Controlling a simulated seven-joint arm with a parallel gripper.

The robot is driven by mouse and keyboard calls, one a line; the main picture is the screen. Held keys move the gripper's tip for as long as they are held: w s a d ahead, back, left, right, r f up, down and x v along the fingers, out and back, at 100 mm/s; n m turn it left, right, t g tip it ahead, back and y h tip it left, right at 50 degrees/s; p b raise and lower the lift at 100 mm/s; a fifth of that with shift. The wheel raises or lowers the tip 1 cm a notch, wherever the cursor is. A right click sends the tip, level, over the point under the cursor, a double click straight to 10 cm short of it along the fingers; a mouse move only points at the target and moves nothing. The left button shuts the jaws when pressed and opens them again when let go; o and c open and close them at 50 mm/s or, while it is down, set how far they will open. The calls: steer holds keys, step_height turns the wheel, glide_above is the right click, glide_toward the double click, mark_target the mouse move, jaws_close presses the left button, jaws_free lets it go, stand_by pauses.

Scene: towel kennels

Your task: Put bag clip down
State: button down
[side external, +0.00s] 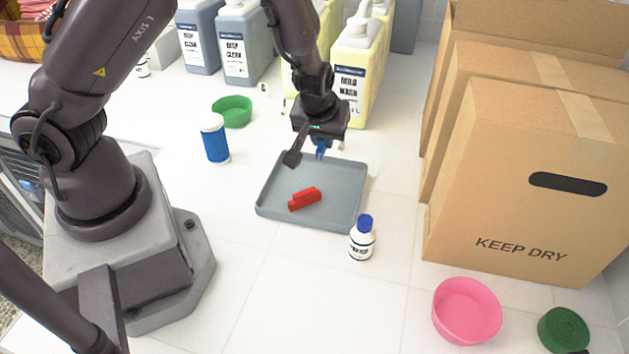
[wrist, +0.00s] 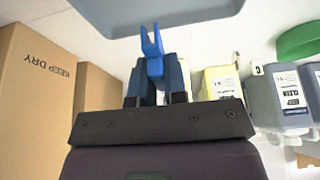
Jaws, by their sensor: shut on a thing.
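My gripper (side external: 318,139) is shut on a blue bag clip (side external: 320,151). In the wrist view the blue clip (wrist: 152,48) stands up between the fingers of my gripper (wrist: 155,85), its forked end pointing away from them. The gripper holds it over the far right part of a grey tray (side external: 339,211). The tray edge (wrist: 165,18) also shows at the top of the wrist view. A red clip-like piece (side external: 305,198) lies in the middle of the tray. I cannot tell the exact gap between the blue clip and the tray.
A white bottle with a blue cap (side external: 362,240) stands by the tray's front right corner. A blue jar (side external: 215,140) and green bowl (side external: 232,110) are left of it. Large jugs (side external: 355,70) stand behind. Cardboard boxes (side external: 510,180) and a pink bowl (side external: 467,311) are right.

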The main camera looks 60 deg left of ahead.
mark_target(324, 175)
steer(key=shift+f, duration=4.05)
steer(key=shift+f, duration=0.1)
steer(key=c, duration=1.2)
jaws_free()
steer(key=shift+o, duration=0.2)
